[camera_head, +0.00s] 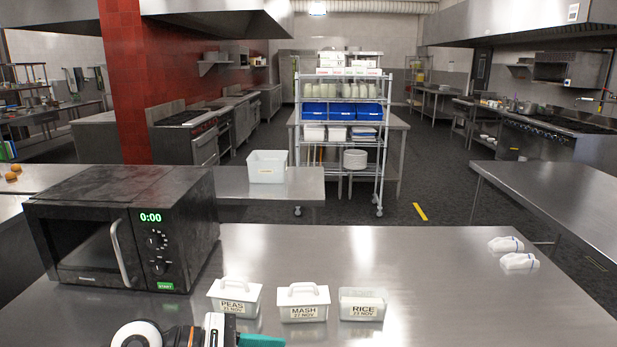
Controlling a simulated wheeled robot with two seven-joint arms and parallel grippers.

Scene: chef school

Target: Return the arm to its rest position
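Part of my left arm shows at the bottom edge, with its gripper (250,338) cut off by the frame. A teal piece shows at its end; whether the fingers are open or shut is not visible. It is just below the white PEAS container (234,297) in the picture. My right gripper is not in view.
A dark microwave (125,228), door closed, reading 0:00, stands at the left of the steel counter (440,285). White MASH (303,302) and RICE (362,304) containers stand beside PEAS. Folded white cloths (518,262) lie at right. The counter's right part is mostly clear.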

